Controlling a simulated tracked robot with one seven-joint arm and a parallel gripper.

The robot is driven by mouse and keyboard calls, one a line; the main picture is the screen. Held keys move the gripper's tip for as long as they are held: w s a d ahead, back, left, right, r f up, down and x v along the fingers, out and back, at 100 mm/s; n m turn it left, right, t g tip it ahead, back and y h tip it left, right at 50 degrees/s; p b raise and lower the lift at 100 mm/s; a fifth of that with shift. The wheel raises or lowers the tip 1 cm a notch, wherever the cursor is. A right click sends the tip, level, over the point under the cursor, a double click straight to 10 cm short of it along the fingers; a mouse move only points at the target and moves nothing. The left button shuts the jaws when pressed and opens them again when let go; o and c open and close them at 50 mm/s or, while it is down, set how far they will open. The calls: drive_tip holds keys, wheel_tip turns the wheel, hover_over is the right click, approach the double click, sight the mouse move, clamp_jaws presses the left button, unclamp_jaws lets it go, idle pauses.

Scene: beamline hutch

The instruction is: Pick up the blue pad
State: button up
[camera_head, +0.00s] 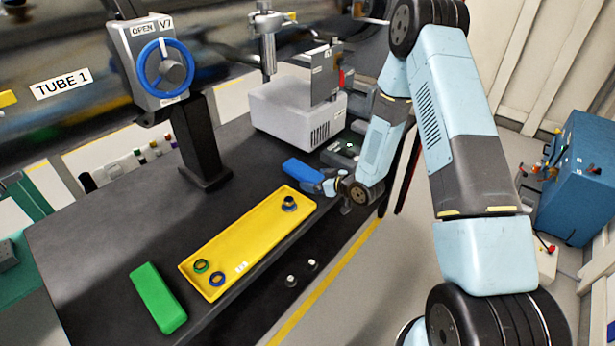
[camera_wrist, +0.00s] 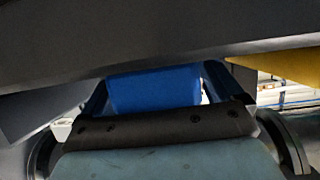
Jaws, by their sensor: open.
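The blue pad (camera_head: 303,170) is a blue block lying on the dark table, just behind the right end of the yellow tray. In the wrist view the blue pad (camera_wrist: 154,90) fills the space between the fingers. My gripper (camera_head: 325,181) is at the right end of the pad, low over the table near its right edge. In the wrist view my gripper (camera_wrist: 153,92) is open, with one finger on each side of the pad. I cannot tell whether either finger touches it.
The yellow tray (camera_head: 240,238) holds small rings and a dark knob. A green pad (camera_head: 158,298) lies at the front left. A grey instrument (camera_head: 290,112) stands behind the blue pad. A post with a blue handwheel (camera_head: 163,67) rises at the back left.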

drive_tip(key=shift+w+a, duration=0.1)
drive_tip(key=c, duration=1.4)
